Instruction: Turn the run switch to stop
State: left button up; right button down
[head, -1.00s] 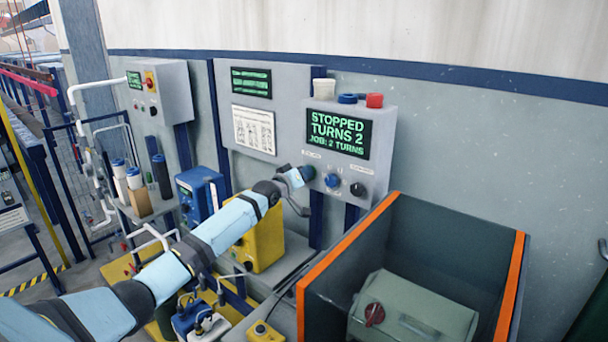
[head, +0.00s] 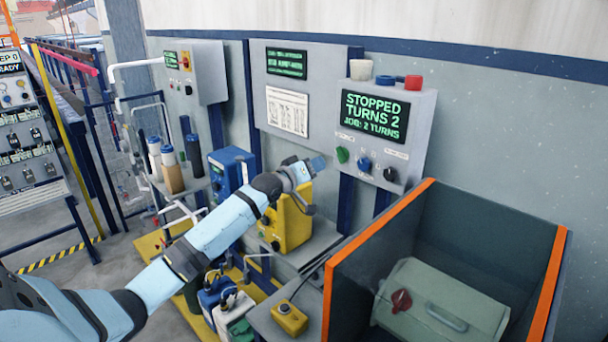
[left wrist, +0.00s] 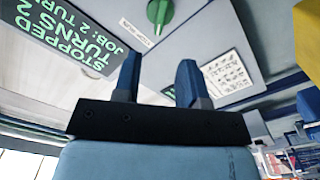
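The run switch is a green knob (head: 342,154) at the left of the row under the screen on the grey control box (head: 424,130). The screen (head: 375,116) reads "STOPPED TURNS 2, JOB: 2 TURNS". My left gripper (head: 320,163) is just left of and below the knob, apart from it. In the left wrist view its two blue fingers (left wrist: 158,65) stand apart with nothing between them. My right gripper is not in view.
A blue knob (head: 364,164) and a black knob (head: 390,174) sit right of the green one. An orange-edged bin (head: 560,260) stands below right. A yellow machine (head: 292,218) is below the gripper. Cups and lids stand on top of the control box.

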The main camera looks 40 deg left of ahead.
pick_arm(q)
jog(key=s, duration=0.3)
jog(key=shift+s+a, duration=0.1)
jog(key=shift+s, duration=0.2)
dwell(0.3)
jog(key=shift+f, duration=0.1)
